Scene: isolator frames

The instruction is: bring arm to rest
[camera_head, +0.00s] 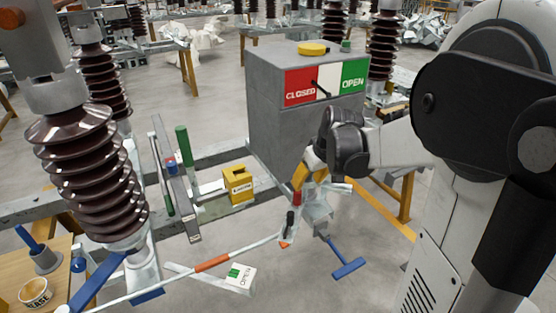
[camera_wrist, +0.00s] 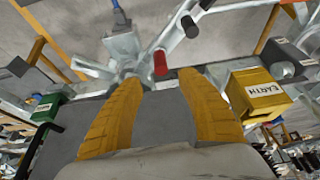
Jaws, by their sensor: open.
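My gripper (camera_head: 312,172) hangs at the end of my arm in front of the lower right of the grey cabinet in the head view. Its two yellow fingers are spread apart in the wrist view (camera_wrist: 160,82), with nothing held between them. A red-tipped lever (camera_wrist: 160,63) shows just beyond the fingertips, and a black-tipped lever (camera_wrist: 189,27) lies farther off. In the head view the red tip (camera_head: 299,198) is just below my fingers; I cannot tell if they touch. My arm is bent, reaching in from the right.
The grey cabinet (camera_head: 270,125) carries a CLOSED/OPEN sign. A yellow EARTH box (camera_head: 238,186) and a green rod (camera_head: 185,148) stand to its left. A brown ribbed insulator (camera_head: 85,175) is at left. A rod with an orange band (camera_head: 212,263) crosses low in front.

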